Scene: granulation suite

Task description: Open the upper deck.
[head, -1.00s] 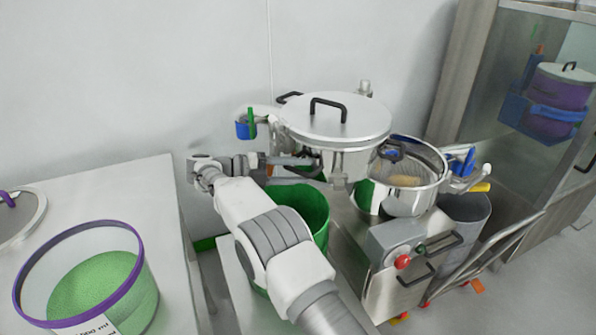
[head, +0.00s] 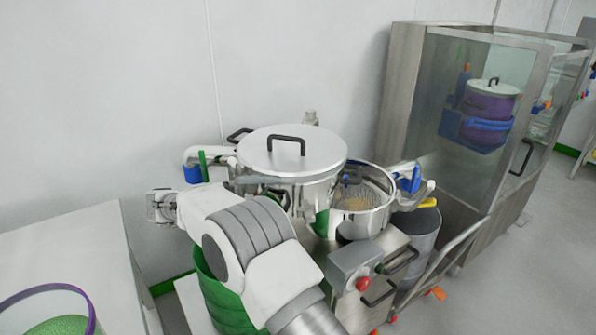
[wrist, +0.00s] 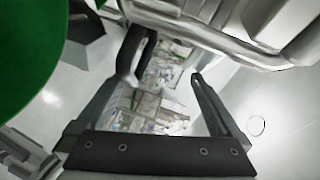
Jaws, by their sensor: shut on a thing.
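The upper deck (head: 322,190) is a steel drum under a round lid (head: 255,148) with a black handle on top. It sits to the left of and overlaps an open steel pan (head: 372,222) with a mesh and pale material. In the wrist view, my gripper (wrist: 163,55) has its two dark fingers around a gap. A black loop handle (wrist: 128,75) lies against the left finger, and steel rims (wrist: 215,25) cross above. The exact grip is unclear. In the head view my own arm hides the gripper and the handle.
A green bucket (head: 212,292) stands below, left of my arm. The steel stand with a red button (head: 363,284) is at front right. A glass-sided cabinet (head: 400,100) stands to the right. A white table (head: 70,255) with a purple-rimmed tub (head: 88,308) is at left.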

